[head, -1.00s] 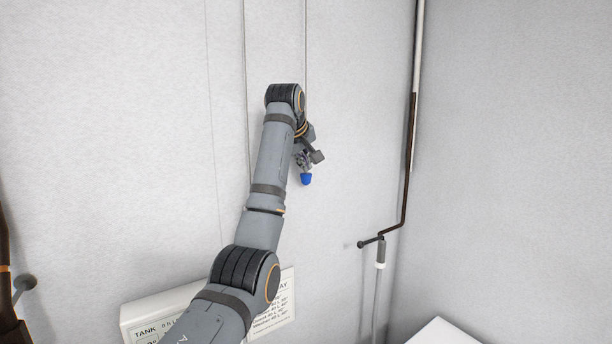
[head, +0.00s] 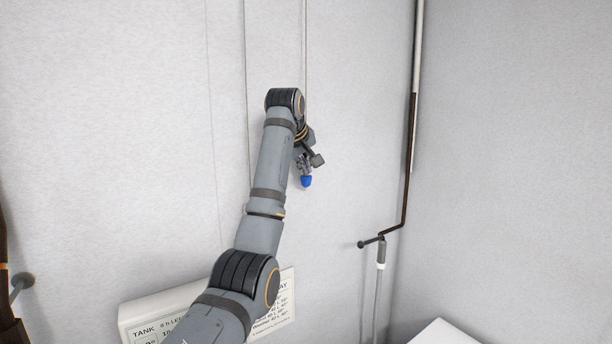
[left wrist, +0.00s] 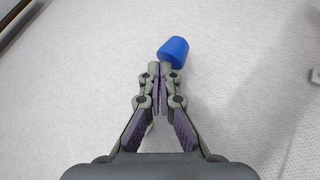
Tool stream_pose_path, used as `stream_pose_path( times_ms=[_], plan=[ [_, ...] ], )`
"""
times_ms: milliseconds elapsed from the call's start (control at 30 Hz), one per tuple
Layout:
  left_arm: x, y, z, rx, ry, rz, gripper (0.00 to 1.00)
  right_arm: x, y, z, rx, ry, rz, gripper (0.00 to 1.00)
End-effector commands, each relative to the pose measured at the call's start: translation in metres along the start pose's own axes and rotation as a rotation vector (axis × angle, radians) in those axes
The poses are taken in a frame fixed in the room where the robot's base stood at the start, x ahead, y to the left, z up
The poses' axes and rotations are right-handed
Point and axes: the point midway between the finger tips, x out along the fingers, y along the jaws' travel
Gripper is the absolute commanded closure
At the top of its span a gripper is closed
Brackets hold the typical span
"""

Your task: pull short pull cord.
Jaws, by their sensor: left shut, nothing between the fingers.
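The blue knob (head: 306,182) hangs at the lower end of a thin cord (head: 306,45) against the wall in the head view. My left gripper (head: 304,168) is just above the knob, partly hidden by my arm. In the left wrist view the fingers (left wrist: 158,68) are shut together, with no gap at the tips. The blue knob (left wrist: 173,52) shows just beyond the fingertips, slightly right. Whether the fingers touch the cord or knob cannot be told. My right gripper is not in view.
A second thin cord (head: 246,60) hangs to the left, partly behind my arm. A sign board (head: 140,308) stands low on the wall. A dark pipe (head: 409,150) with a bent lower end runs down near the right corner. A white surface (head: 443,333) is at bottom right.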

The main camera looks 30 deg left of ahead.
Motion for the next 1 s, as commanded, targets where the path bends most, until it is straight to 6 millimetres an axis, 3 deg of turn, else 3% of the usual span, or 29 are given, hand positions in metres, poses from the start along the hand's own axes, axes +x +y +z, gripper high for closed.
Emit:
stream_pose_path(
  times_ms=[1000],
  plan=[
    [0.0094,-0.0068,0.0069,0.000,-0.001,-0.001,1.00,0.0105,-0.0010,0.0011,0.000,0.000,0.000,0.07]
  ],
)
